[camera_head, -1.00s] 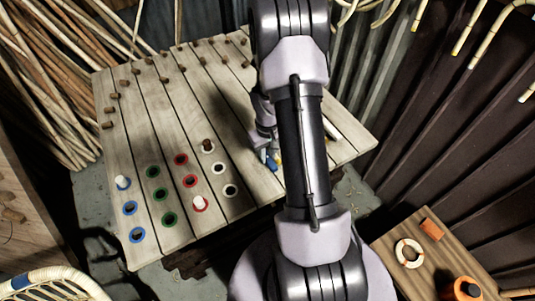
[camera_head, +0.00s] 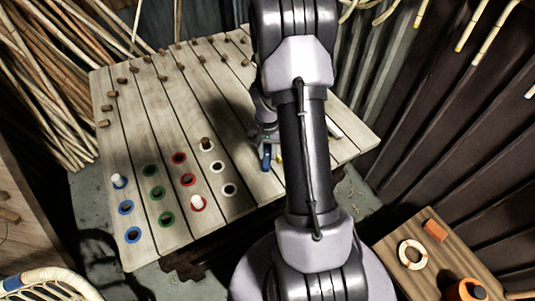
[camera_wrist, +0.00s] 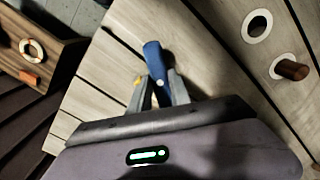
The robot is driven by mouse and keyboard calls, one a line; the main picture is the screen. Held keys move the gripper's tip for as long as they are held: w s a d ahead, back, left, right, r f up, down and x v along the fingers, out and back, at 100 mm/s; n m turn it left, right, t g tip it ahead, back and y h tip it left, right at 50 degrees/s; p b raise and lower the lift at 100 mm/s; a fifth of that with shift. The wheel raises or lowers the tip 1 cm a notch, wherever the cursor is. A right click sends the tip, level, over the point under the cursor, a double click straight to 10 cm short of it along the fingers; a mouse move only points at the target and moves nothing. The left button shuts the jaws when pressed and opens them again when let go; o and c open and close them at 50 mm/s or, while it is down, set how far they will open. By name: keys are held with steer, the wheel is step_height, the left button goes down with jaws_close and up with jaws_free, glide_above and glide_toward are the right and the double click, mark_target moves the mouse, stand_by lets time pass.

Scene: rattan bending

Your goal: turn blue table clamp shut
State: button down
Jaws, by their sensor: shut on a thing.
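The blue table clamp (camera_head: 266,157) shows as a blue lever on the slatted wooden table (camera_head: 240,190), at the lower end of my arm. In the wrist view the blue lever (camera_wrist: 154,57) sticks out beyond my fingers and ends in a rounded blue tip. My gripper (camera_wrist: 162,90) is shut on this lever, with a grey finger on either side of it. A small yellow part (camera_wrist: 138,81) shows beside the left finger. The clamp's lower body is hidden by my gripper and arm.
Blue, green, red and white ringed holes (camera_head: 150,170) lie left of the clamp, some with pegs in them. A wooden peg (camera_wrist: 292,70) stands at the right in the wrist view. A small side table (camera_head: 425,285) with a pale ring (camera_head: 412,254) is at the lower right.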

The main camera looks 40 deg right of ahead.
mark_target(267, 155)
steer(key=m+b, duration=0.2)
steer(key=m, duration=0.3)
steer(key=shift+f, duration=0.1)
steer(key=m+b, duration=0.2)
steer(key=m, duration=0.3)
steer(key=shift+m, duration=0.3)
stand_by(0.3)
steer(key=c, duration=1.2)
jaws_free()
step_height(267, 155, up, 18)
steer(key=p, duration=0.6)
steer(key=shift+f+p, duration=0.2)
steer(key=shift+p, duration=0.1)
